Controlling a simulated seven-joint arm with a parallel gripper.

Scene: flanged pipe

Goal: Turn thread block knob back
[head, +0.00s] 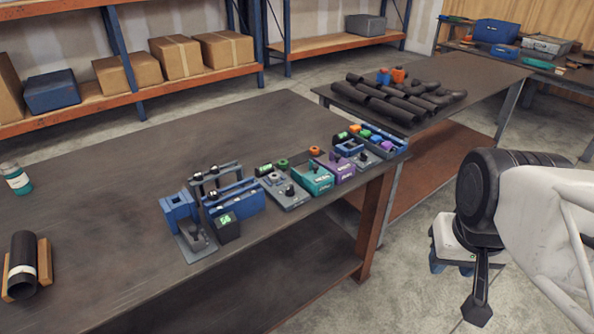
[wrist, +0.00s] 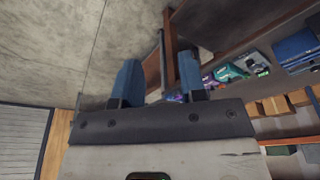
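A row of small devices stands along the right edge of the near table. In it are a grey block with a dark knob (head: 286,190), a teal box (head: 314,178) with a dark knob and a purple box (head: 338,166). I cannot tell which is the thread block; the lettering is too small to read. The teal box also shows in the wrist view (wrist: 229,72). My gripper (head: 451,267) hangs beyond the table's right edge, well away from the devices. In the wrist view its two blue fingers (wrist: 160,78) stand apart with nothing between them.
A blue fixture (head: 228,197) with a green-lit display box (head: 227,227) stands at the row's front. A dark pipe (head: 22,262) lies in a wooden cradle at left. Dark pipes (head: 385,97) lie on the far table. The near table's middle is clear.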

